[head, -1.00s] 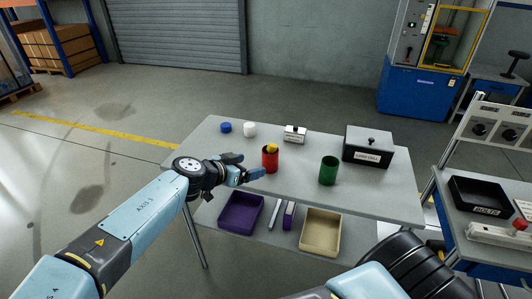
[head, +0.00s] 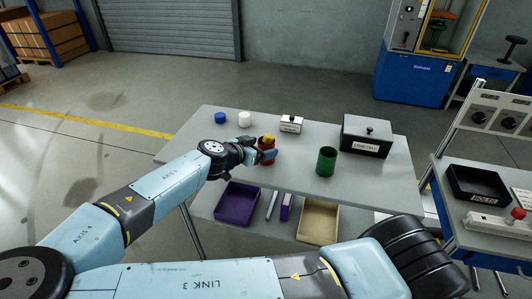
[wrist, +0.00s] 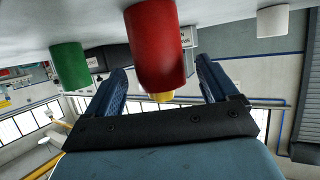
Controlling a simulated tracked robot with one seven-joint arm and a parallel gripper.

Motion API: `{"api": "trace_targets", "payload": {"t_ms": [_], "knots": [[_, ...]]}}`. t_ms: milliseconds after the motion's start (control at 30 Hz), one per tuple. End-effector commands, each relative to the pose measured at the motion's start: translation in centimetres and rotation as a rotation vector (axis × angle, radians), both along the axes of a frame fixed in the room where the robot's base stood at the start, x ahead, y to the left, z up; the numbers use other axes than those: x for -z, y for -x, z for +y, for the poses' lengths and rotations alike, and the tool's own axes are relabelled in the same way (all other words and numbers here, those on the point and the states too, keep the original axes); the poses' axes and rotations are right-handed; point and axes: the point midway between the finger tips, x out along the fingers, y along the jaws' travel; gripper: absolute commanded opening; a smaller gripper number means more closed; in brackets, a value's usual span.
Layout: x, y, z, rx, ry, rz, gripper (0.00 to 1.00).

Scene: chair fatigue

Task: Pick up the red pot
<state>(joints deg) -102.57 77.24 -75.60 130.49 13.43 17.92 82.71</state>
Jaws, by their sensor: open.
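The red pot (head: 267,157) stands upright on the grey table (head: 225,135), with a yellow thing (head: 268,139) showing at its top. My gripper (head: 264,155) is at the pot from the left and partly hides it. In the wrist view, which is upside down, the red pot (wrist: 156,45) lies between the spread fingers of my gripper (wrist: 160,67). Gaps show between each finger and the pot. The yellow thing (wrist: 162,97) shows beyond the pot's rim.
A green pot (head: 326,162) stands right of the red pot. A dark lidded box (head: 366,137), a small white box (head: 291,124), a white pot (head: 244,119) and a blue one (head: 220,117) stand farther back. Purple (head: 237,205) and tan (head: 318,222) bins sit on the lower shelf.

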Motion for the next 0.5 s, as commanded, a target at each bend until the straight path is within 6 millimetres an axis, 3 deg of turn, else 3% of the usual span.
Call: {"api": "trace_targets", "payload": {"t_ms": [500], "knots": [[1.9,-3.2,-3.2,0.000,0.000,0.000,0.87]]}}
